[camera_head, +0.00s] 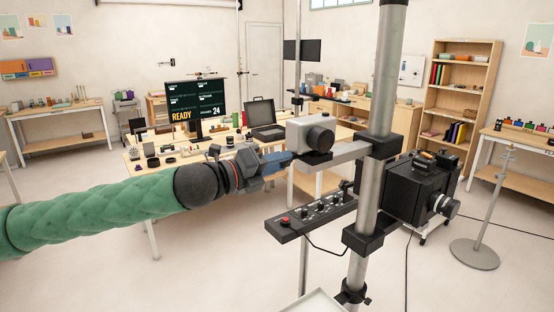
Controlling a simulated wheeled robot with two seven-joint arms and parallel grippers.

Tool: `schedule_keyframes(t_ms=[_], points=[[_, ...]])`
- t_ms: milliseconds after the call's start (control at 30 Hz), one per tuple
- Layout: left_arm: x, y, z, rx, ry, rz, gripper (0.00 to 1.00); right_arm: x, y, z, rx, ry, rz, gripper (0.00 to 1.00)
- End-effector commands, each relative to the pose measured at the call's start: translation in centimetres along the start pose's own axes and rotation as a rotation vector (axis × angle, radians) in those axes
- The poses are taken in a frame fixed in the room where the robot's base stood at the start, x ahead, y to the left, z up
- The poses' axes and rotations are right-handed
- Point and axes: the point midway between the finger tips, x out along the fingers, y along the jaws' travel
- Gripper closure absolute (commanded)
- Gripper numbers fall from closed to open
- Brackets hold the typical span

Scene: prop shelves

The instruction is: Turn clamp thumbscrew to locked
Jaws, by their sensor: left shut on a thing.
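My left gripper (281,162) comes in from the left on a green-sleeved arm. Its blue fingers are shut at the left side of a small black clamp (317,157). The clamp sits under a grey box-shaped camera (309,133) at the left end of a horizontal silver bar (345,153). The clamp thumbscrew is covered by my fingertips, so its turned position cannot be read. The bar joins a thick upright pole (385,75) through a black collar (383,143). My right gripper is not in view.
A black control box (311,217) with knobs and a red button juts out below the bar. A large black camera (418,188) is right of the pole. A table with a monitor (195,105) reading READY stands behind. A grey stand (476,254) is at right. Floor at lower left is clear.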

Motion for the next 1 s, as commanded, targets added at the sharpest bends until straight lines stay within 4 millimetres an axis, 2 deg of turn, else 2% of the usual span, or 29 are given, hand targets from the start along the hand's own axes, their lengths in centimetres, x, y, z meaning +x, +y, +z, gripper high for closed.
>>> schedule_keyframes(t_ms=[300, 767, 800, 900, 1000], points=[[-0.01, 0.13, -0.08, 0.096, 0.001, 0.002, 0.94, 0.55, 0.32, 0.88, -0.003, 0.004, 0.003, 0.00], [0.00, 0.17, -0.12, 0.108, 0.001, 0.002, 0.94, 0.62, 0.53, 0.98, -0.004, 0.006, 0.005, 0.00], [0.00, 0.16, -0.12, 0.108, 0.001, 0.002, 0.69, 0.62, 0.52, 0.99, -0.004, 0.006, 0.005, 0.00], [0.00, 0.15, -0.11, 0.108, 0.001, 0.001, 0.49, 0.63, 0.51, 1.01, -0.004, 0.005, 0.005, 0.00], [0.00, 0.12, -0.08, 0.108, 0.001, 0.001, 0.49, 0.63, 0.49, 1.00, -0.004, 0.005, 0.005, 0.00]])
